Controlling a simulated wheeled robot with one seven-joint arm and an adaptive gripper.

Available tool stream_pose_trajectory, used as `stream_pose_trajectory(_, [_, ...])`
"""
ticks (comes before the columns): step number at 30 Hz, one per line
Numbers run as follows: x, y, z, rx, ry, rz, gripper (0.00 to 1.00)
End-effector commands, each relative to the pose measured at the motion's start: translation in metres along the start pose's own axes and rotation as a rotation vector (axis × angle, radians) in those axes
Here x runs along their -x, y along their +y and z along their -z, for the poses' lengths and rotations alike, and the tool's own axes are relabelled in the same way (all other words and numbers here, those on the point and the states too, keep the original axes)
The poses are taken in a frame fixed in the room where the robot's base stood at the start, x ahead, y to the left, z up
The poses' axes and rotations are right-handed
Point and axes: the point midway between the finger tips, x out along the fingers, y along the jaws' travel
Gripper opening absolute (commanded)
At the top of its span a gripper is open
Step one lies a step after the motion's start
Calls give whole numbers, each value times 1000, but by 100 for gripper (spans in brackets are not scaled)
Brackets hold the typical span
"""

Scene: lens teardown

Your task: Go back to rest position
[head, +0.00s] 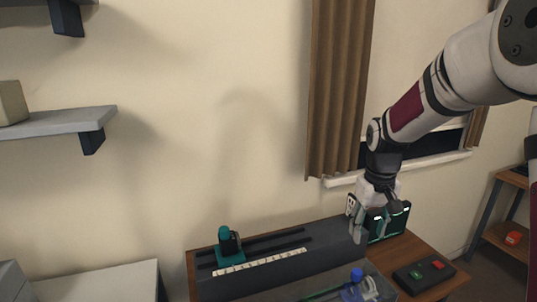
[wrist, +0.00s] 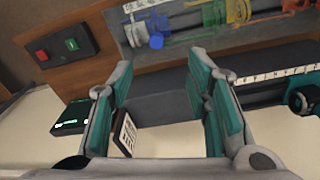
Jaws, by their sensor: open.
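My gripper (wrist: 160,95) is open, with its two teal-padded fingers spread apart and nothing between them in the wrist view. In the head view my gripper (head: 374,222) hangs down at the right end of the workbench (head: 330,235), in front of a dark teal-edged box with small lights (head: 388,222). This lit box (wrist: 72,118) also shows left of the fingers in the wrist view. I cannot tell from the head view whether the gripper touches the box.
A grey bench unit holds a teal device (head: 228,246) and a white scale strip (head: 260,262). A box with red and green buttons (head: 424,273) sits at the right. Coloured tools (wrist: 205,18) lie in a tray. Wall shelves (head: 60,122) are at the left; a curtain (head: 338,90) hangs behind.

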Motion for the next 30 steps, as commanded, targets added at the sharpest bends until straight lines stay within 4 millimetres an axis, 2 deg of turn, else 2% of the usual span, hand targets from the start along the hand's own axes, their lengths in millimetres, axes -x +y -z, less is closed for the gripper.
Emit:
stream_pose_trajectory(1, [20, -6, -11, 0, 26, -8, 44])
stream_pose_trajectory(6, [69, -23, -52, -8, 92, -25, 44])
stream_pose_trajectory(12, [110, -41, -106, -19, 173, -34, 44])
stream_pose_trajectory(15, [124, -49, -135, -25, 215, -34, 44])
stream_pose_trajectory(19, [136, -59, -173, -33, 268, -27, 44])
stream_pose_trajectory(24, [140, -69, -218, -44, 332, -13, 44])
stream_pose_trajectory(30, [138, -75, -249, -49, 378, 2, 44])
